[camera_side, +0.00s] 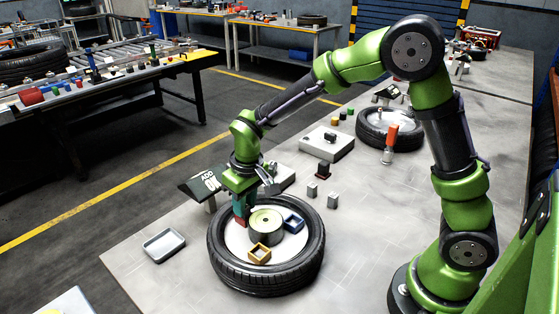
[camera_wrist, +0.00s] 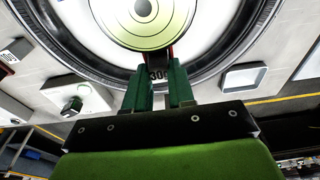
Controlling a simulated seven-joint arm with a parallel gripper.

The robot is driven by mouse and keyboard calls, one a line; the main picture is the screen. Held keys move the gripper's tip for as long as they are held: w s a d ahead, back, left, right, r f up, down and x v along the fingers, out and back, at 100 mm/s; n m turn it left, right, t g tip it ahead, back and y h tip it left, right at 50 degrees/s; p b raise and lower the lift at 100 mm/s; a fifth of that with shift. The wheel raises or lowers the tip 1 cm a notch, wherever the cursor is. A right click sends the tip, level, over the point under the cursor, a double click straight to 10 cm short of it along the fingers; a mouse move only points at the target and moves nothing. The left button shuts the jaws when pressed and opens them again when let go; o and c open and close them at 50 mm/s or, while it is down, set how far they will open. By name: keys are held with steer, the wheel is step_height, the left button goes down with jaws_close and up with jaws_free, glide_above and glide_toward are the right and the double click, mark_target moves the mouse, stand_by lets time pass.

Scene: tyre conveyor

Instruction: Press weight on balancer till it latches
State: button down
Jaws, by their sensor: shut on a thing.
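A black tyre (camera_side: 265,285) lies flat on the grey table, with a white disc inside it and a round metal hub, the balancer (camera_side: 265,222), at its middle. The hub also shows as a pale green-yellow disc with a dark centre in the wrist view (camera_wrist: 143,32). My gripper (camera_side: 241,217) points down at the tyre's left inner side, beside the hub. Its dark green fingers (camera_wrist: 165,80) are shut on a small dark and red weight (camera_wrist: 158,73) with a partly readable number. Whether the weight touches the balancer or is latched is hidden.
A yellow frame (camera_side: 260,254) and a blue frame (camera_side: 293,223) sit inside the tyre, close to the hub. A black display (camera_side: 205,184) stands behind left. A shallow grey tray (camera_side: 164,245) lies left. Two small grey blocks (camera_side: 312,190) stand right of the display.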

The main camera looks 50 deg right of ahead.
steer(key=shift+f, duration=0.35)
stand_by(0.5)
steer(key=c, duration=0.9)
jaws_free()
steer(key=shift+r, duration=0.1)
step_height(320, 180, up, 16)
steer(key=s, duration=0.2)
steer(key=s+d+m+t, duration=0.1)
steer(key=s+d, duration=0.1)
steer(key=s, duration=0.3)
steer(key=s+d+m+t+y, duration=0.1)
steer(key=s+t, duration=0.1)
steer(key=s, duration=0.4)
steer(key=s+d+m+t+y, duration=0.1)
steer(key=s+d+m+t, duration=0.1)
steer(key=s, duration=0.4)
steer(key=shift+d+r, duration=0.35)
steer(key=shift+r, duration=0.05)
